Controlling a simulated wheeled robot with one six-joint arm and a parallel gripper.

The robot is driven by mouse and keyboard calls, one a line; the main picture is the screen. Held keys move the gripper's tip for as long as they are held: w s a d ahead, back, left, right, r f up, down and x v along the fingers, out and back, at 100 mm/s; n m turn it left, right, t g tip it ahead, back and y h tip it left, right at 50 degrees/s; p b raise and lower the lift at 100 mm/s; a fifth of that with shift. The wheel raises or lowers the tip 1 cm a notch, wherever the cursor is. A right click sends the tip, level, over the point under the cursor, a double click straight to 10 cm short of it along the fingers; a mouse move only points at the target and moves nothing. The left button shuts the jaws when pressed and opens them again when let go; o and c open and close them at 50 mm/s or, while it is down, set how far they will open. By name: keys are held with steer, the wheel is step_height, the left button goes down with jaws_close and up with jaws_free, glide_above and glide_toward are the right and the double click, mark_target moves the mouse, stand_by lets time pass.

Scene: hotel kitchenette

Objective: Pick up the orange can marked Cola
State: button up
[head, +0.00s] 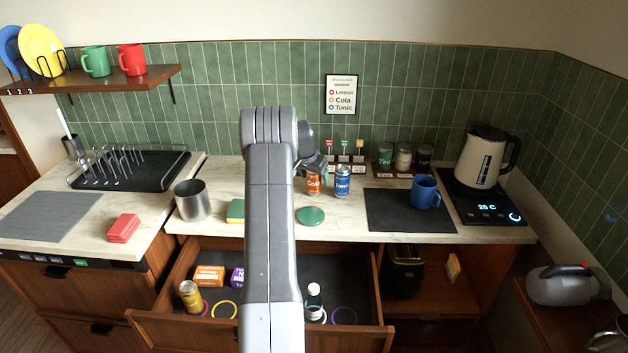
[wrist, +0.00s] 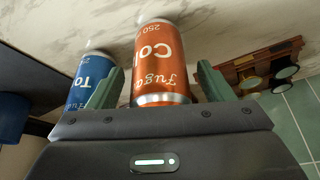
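The orange can marked Cola (head: 313,186) stands on the marble counter, left of a blue can marked Tonic (head: 343,182). My gripper (head: 318,165) is above and behind the orange can in the head view, where my arm hides much around it. In the wrist view, which is upside down, the orange can (wrist: 162,62) lies between the two green fingers of my gripper (wrist: 160,88). The fingers are open, with visible gaps to the can. The left finger reaches between the orange can and the blue can (wrist: 90,75).
A dark mat (head: 400,222) with a blue mug (head: 425,191) is to the right. A small rack (head: 345,167) stands behind. The drawer (head: 340,264) below is open.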

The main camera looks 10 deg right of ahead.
steer(key=c, duration=1.2)
